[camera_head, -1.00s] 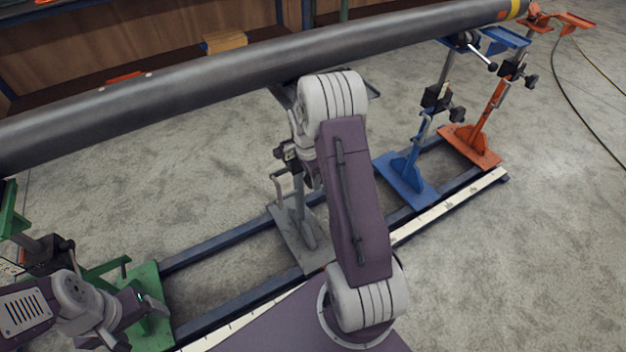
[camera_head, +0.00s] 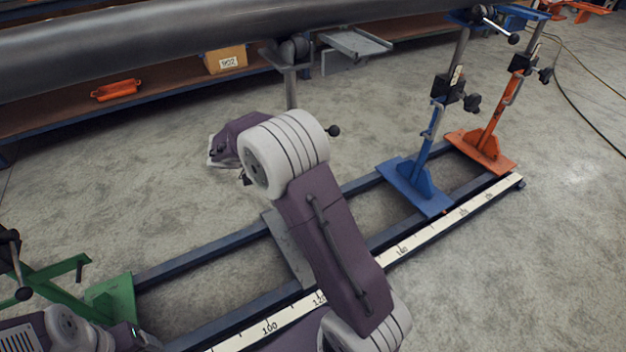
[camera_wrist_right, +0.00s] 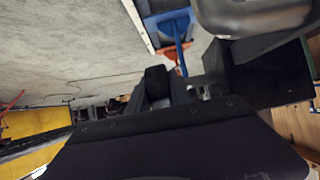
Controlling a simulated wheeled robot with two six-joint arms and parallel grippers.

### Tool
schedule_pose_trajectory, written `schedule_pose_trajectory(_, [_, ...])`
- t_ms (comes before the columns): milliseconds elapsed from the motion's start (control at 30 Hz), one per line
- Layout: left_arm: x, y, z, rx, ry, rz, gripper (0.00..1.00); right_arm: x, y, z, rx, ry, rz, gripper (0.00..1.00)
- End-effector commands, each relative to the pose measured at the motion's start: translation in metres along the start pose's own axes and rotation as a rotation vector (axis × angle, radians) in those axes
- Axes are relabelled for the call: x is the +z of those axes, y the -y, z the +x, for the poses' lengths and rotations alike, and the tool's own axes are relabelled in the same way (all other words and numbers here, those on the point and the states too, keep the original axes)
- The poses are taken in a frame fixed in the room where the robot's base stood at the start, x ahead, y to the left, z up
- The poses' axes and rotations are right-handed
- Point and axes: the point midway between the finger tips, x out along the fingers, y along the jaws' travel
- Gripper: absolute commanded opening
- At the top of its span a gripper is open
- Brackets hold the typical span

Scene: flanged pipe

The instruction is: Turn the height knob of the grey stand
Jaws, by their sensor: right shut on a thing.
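The grey stand's head (camera_head: 290,55) is just under the pipe (camera_head: 180,42) in the head view. Its post runs down behind my right arm, which covers the middle of the stand and its height knob. A bare part of its base (camera_head: 287,245) shows left of the arm. A black ball end (camera_head: 333,131) sticks out right of my arm. My right gripper (camera_wrist_right: 178,92) is hidden in the head view. In the right wrist view its dark jaws are shut on the height knob, beside the stand's black block (camera_wrist_right: 268,75). My left gripper is out of frame; only its arm shows.
The blue stand (camera_head: 408,175) and orange stand (camera_head: 480,145) stand to the right on the rail. The green stand (camera_head: 108,298) is at lower left, close to my left arm. A shelf with a cardboard box (camera_head: 226,60) and an orange tray (camera_head: 116,90) lies behind.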

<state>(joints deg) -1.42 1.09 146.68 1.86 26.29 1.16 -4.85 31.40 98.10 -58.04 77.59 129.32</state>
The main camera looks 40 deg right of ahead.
Motion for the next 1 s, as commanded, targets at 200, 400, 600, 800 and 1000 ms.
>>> schedule_pose_trajectory(200, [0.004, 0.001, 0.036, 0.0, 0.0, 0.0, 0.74, 0.007, 0.001, 0.004, -0.003, -0.144, -0.001, 0.0])
schedule_pose_trajectory(400, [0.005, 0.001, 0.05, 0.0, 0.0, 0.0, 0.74, 0.005, 0.0, 0.003, -0.002, -0.234, -0.001, 0.0])
schedule_pose_trajectory(600, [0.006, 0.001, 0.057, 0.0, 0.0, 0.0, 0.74, 0.003, 0.0, 0.003, 0.0, -0.281, -0.002, 0.0])
schedule_pose_trajectory(800, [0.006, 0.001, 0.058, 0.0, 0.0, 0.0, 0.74, 0.001, 0.0, 0.002, 0.0, -0.294, -0.002, 0.0])
schedule_pose_trajectory(1000, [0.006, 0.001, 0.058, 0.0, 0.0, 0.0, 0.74, 0.001, 0.0, 0.002, 0.0, -0.294, -0.003, 0.0])
